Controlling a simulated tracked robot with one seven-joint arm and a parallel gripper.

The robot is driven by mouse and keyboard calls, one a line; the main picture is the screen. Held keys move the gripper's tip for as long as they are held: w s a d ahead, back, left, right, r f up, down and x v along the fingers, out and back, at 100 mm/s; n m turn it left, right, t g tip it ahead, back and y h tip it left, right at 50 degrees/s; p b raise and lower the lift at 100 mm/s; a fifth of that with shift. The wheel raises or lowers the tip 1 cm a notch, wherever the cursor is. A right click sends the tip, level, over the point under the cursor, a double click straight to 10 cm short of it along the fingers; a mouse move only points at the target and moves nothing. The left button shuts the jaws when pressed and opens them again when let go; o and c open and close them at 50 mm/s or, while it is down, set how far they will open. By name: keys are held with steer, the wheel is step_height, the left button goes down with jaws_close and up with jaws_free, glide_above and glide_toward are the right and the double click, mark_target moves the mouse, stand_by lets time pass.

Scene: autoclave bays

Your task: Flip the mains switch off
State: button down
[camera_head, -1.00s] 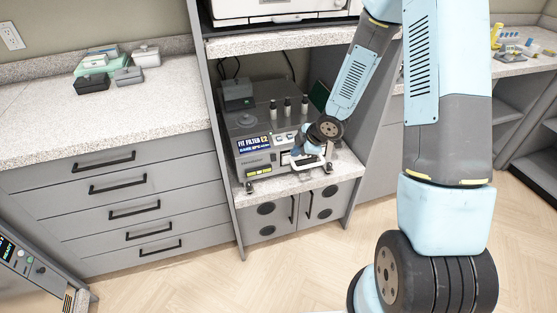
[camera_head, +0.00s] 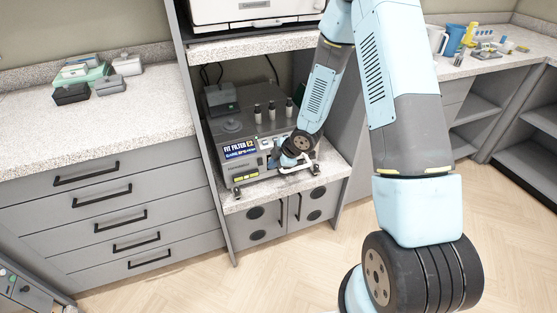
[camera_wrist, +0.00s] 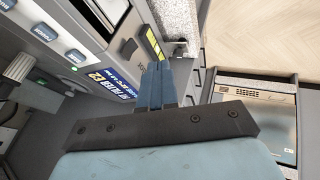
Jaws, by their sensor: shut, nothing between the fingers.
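The grey filter unit (camera_head: 235,172) with a "FIT FILTER E2" label stands on the cabinet's middle shelf; its front also shows in the wrist view (camera_wrist: 85,62). A black rocker-like part (camera_wrist: 128,47) sits on that front beside a yellow label strip, and may be the mains switch; I cannot read its position. My gripper (camera_wrist: 158,70) is shut and empty, its fingers pointing toward the unit's lower front edge near the strip. Contact cannot be told. In the head view my wrist hides the right part of the unit's front.
The granite shelf (camera_head: 243,203) runs under the unit, and upright cabinet panels stand close on both sides. A white-fronted appliance (camera_head: 240,12) sits on the shelf above. A drawer counter (camera_head: 150,110) stands left. The wooden floor in front is clear.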

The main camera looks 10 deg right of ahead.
mark_target(260, 162)
steer(key=w+a+f, duration=0.3)
steer(key=w+f, duration=0.2)
steer(key=shift+w+a, duration=0.25)
steer(key=shift+a, duration=0.1)
stand_by(0.3)
stand_by(0.4)
steer(key=shift+r, duration=0.15)
